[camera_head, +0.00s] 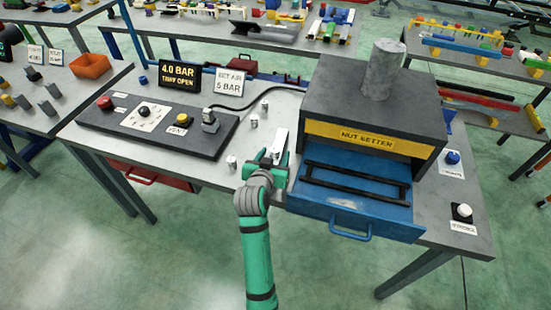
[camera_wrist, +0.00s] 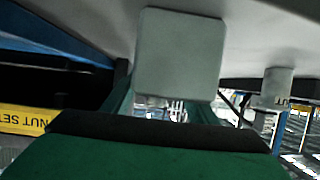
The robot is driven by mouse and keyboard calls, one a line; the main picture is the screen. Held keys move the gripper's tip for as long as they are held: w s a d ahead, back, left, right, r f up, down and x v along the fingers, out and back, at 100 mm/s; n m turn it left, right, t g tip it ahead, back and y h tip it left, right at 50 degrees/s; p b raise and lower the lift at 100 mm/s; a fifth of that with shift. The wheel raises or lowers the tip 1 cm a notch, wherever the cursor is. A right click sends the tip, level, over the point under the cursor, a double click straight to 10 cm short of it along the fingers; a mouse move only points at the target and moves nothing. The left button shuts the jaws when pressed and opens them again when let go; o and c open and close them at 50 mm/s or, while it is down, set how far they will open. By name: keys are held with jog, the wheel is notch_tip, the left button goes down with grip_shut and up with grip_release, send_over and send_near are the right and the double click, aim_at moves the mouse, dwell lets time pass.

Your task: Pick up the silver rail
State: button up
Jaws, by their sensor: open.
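A pale silver rail (camera_head: 281,139) lies on the grey workbench, just left of the blue drawer of the nut setter. My green gripper (camera_head: 271,161) is low over the bench at the near end of this rail. It is open. In the wrist view a pale grey square block face (camera_wrist: 180,55), which looks like the rail's end, is close in front of my gripper (camera_wrist: 160,135). The fingers are only partly visible, so I cannot tell whether the rail is between them or touching.
The nut setter (camera_head: 375,100) stands close on the right, its blue drawer (camera_head: 345,213) pulled out with a black frame inside. Small silver cylinders (camera_head: 232,161) stand left of my gripper. A dark control panel (camera_head: 205,146) lies further left. Signs (camera_head: 230,82) stand behind.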

jog(key=shift+w+f, duration=0.1)
jog(key=shift+w, duration=0.2)
jog(key=shift+c, duration=0.7)
jog(key=shift+d, duration=0.1)
jog(key=c, duration=1)
grip_shut()
